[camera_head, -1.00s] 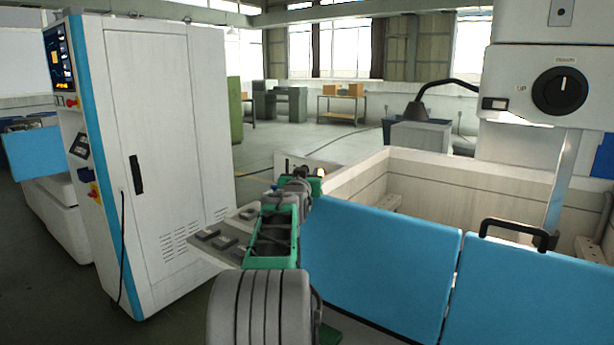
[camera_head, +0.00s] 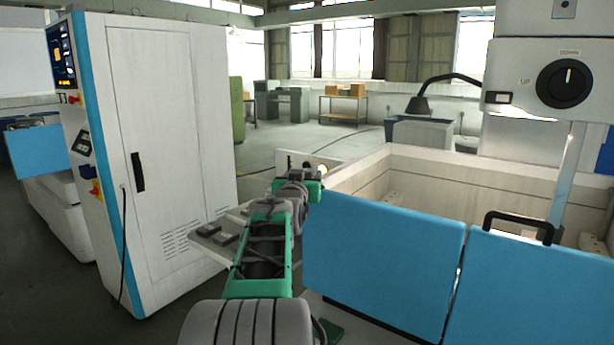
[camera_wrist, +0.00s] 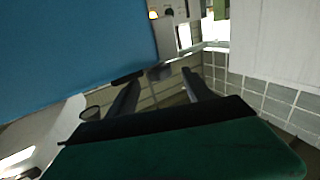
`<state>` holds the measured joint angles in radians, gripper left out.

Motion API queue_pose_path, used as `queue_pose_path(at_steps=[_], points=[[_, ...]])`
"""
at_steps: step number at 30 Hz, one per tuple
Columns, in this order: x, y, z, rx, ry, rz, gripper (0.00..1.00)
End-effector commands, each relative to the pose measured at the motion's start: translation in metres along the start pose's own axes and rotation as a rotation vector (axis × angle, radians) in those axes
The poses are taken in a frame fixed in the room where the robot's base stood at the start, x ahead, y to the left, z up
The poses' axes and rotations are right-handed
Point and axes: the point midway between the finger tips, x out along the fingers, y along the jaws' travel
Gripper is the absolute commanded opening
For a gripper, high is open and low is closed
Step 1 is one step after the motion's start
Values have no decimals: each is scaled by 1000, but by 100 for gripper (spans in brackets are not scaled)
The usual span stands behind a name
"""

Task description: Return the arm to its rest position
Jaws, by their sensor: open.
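My arm, with green and grey links, reaches forward from the bottom middle of the head view. Its far end lies beside the left corner of the blue front panel of the machine tank. My gripper shows in the wrist view (camera_wrist: 158,92), with its two dark fingers spread apart and nothing between them. In the head view the fingers are too small and too covered by the arm to make out. Beyond the fingers in the wrist view are a blue panel, a pale wall and a tiled-looking grey surface.
The blue tank panel (camera_head: 384,262) stands close on the arm's right, with a black handle (camera_head: 518,222) on the neighbouring panel. A white control cabinet (camera_head: 165,150) stands at left. A small shelf with grey blocks (camera_head: 216,236) is left of the arm. Open floor lies behind.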

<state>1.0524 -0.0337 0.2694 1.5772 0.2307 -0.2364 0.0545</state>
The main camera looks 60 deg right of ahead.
Motion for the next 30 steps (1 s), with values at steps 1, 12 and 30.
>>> queue_pose_path(at_steps=[1,12,30], points=[[-4,0,1,0,0,0,59],[-6,0,0,0,-1,0,59],[-6,0,-85,0,-1,0,59]])
